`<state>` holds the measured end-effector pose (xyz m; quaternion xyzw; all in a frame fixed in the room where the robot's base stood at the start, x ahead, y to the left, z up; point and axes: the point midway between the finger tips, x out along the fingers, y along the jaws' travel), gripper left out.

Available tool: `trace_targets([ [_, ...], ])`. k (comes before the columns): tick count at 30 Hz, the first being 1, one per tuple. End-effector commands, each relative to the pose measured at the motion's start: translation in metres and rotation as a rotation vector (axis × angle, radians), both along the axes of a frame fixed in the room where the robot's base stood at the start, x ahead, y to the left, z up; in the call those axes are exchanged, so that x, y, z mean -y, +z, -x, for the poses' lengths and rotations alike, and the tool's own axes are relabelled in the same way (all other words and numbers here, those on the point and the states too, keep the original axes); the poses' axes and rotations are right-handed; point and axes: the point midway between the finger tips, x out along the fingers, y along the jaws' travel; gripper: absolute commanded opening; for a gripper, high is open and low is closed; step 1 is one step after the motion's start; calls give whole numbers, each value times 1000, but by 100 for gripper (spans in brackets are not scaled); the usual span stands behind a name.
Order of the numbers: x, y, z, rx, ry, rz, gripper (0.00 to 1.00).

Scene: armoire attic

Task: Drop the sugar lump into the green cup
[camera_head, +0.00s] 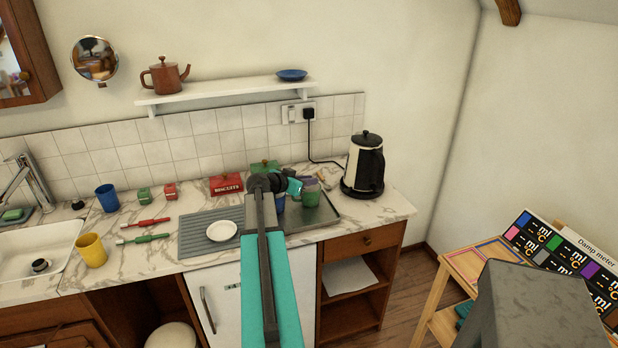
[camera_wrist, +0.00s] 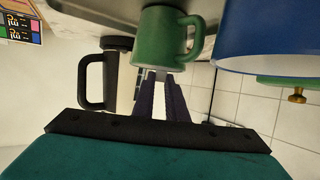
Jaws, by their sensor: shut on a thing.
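The green cup (camera_head: 311,197) stands upright on the grey tray at the right part of the counter. In the wrist view, which looks upside down, the green cup (camera_wrist: 160,38) is just beyond my fingertips, with its handle to the right. My gripper (camera_head: 293,186) is over the tray, close to the green cup. In the wrist view my gripper (camera_wrist: 161,78) has its dark fingers nearly together, with a small pale sugar lump (camera_wrist: 160,76) at the tips, mostly hidden. I cannot tell whether the fingers are over the cup's opening or beside it.
A blue cup (camera_wrist: 265,42) stands close beside the green cup. The black-and-white kettle (camera_head: 364,165) is to the right. A red biscuit tin (camera_head: 226,184) and a green tin (camera_head: 263,166) stand behind. A white saucer (camera_head: 222,231) lies on the ribbed drainer (camera_head: 193,243).

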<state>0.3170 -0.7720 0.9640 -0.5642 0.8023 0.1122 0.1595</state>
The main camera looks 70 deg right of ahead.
Motion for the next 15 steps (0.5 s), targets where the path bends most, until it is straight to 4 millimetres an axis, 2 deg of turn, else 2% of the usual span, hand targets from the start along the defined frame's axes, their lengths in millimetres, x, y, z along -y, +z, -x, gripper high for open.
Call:
trace_targets([
  [9,0,-1,0,0,0,0,0],
  [10,0,-1,0,0,0,0,17],
  [12,0,-1,0,0,0,0,29],
  [13,0,-1,0,0,0,0,34],
  [15,0,-1,0,0,0,0,34],
])
